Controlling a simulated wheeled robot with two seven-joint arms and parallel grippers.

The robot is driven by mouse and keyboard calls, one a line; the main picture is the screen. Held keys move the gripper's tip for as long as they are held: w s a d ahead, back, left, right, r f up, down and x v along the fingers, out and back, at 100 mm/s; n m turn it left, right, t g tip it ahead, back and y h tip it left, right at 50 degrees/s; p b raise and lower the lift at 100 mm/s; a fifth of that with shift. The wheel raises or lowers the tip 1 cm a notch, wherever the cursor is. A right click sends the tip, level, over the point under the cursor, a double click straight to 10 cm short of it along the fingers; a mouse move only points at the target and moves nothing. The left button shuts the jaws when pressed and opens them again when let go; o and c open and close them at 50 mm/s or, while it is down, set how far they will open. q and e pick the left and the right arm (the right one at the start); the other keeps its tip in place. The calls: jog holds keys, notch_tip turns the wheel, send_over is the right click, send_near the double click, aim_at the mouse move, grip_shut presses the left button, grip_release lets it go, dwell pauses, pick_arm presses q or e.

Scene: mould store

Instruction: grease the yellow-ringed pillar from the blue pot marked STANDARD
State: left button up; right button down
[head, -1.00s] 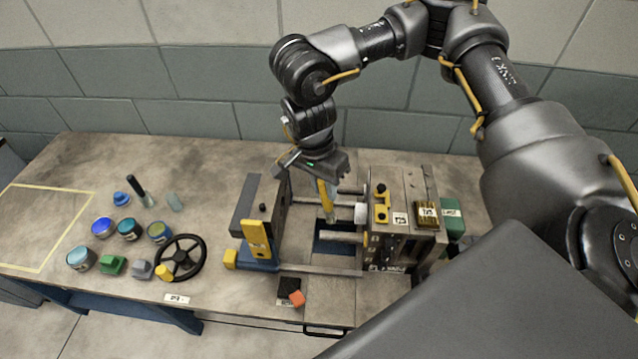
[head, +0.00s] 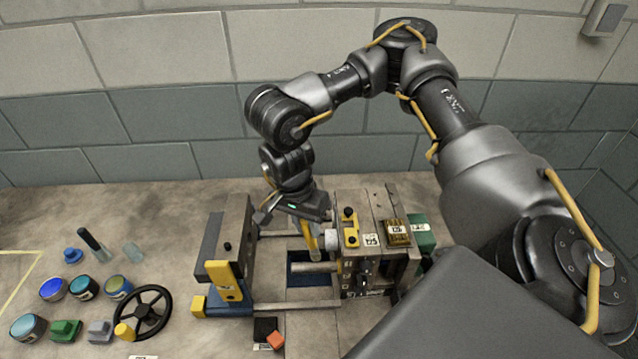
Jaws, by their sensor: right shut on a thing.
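My right gripper (head: 304,222) is shut on a slim yellow-handled tool (head: 309,238), which points down between the two halves of the mould. The tool's lower end is close to the bars there; I cannot tell whether it touches one. Several grey metal pillars span the gap, one in the middle (head: 312,268) and one at the front (head: 300,304). I cannot make out which pillar has a yellow ring. At the left stand several small pots: a bright blue one (head: 53,288), a teal one (head: 84,287), an olive-topped one (head: 119,287) and a light-blue one (head: 28,327). Their markings are unreadable.
The left mould half (head: 232,232) carries a yellow bracket; the right half (head: 372,262) carries yellow and brass fittings. A black handwheel (head: 142,311), green block (head: 65,330) and dark bottle (head: 92,241) lie near the pots. An orange-and-black item (head: 275,340) lies in front.

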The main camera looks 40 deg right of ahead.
jog(key=w+a, duration=0.1)
jog(key=w+a+r, duration=0.1)
jog(key=w+a+r+p, duration=0.1)
jog(key=a, duration=0.1)
dwell(0.4)
